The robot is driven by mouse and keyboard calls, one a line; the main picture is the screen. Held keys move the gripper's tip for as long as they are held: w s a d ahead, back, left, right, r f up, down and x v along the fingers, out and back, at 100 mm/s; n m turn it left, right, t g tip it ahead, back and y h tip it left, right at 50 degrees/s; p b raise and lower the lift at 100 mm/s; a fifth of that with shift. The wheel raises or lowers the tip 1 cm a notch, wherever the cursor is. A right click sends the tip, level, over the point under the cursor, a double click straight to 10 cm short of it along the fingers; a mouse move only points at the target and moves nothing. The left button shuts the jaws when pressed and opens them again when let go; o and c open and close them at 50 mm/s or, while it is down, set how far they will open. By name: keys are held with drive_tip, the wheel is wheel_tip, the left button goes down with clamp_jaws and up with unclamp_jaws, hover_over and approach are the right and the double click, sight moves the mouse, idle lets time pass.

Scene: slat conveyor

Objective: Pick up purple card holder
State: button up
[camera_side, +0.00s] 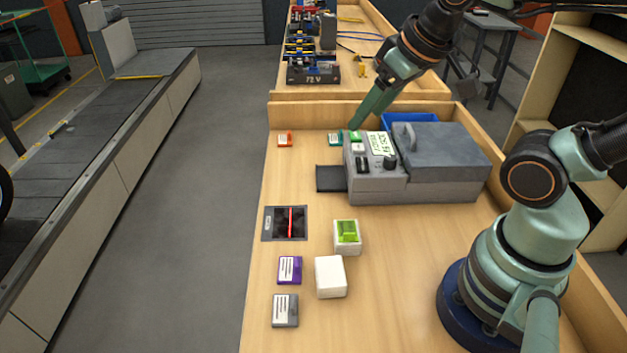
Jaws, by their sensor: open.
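The purple card holder (297,271) lies flat on the wooden bench, towards the front left, with a white label on its face. Nothing covers it. My gripper (355,124) is at the far side of the bench, well behind and to the right of the purple holder. It is open, and I see nothing held in it. Its fingertips point down behind the grey machine, close to a teal card holder (335,140) and a green item (355,137). I cannot tell whether they touch.
A grey card holder (293,311) lies in front of the purple one. A white block (330,277) and a green-topped white box (347,245) stand to its right. A dark tray (269,232) lies behind it. The grey machine (440,150) fills the back right. An orange holder (285,140) is far left.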

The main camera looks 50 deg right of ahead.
drive_tip(key=shift+a, duration=0.1)
drive_tip(key=m+g, duration=0.6)
drive_tip(key=m, duration=0.3)
hover_over(290, 268)
wheel_tip(290, 268, down, 13)
wheel_tip(290, 268, down, 12)
drive_tip(key=shift+r, duration=0.1)
drive_tip(key=c, duration=1.1)
drive_tip(key=shift+r, duration=0.1)
